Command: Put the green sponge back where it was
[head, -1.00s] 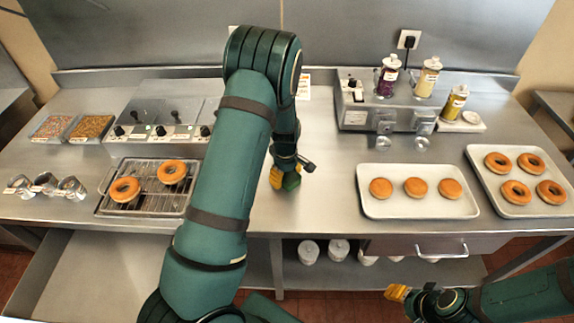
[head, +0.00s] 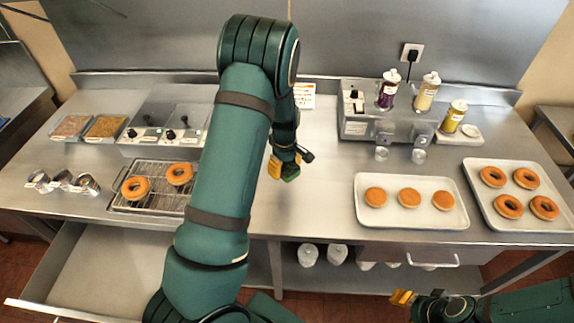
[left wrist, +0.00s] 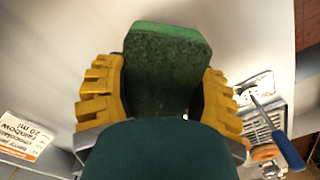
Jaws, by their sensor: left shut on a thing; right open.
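The green sponge (left wrist: 165,65) is held between the yellow fingers of my left gripper (left wrist: 160,95) in the left wrist view. In the head view the sponge (head: 290,172) shows as a small green piece below my left gripper (head: 281,168), over the middle of the steel counter (head: 315,200). I cannot tell whether it touches the counter. My right gripper (head: 403,298) is open at the lower right, in front of the counter and low, with nothing in it.
A wire rack (head: 153,203) with two rings stands left of my left arm. A white tray (head: 372,218) with three round doughnuts and another tray (head: 490,216) with several rings stand right. A dispenser with bottles (head: 358,128) stands behind. An open drawer (head: 100,262) juts out lower left.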

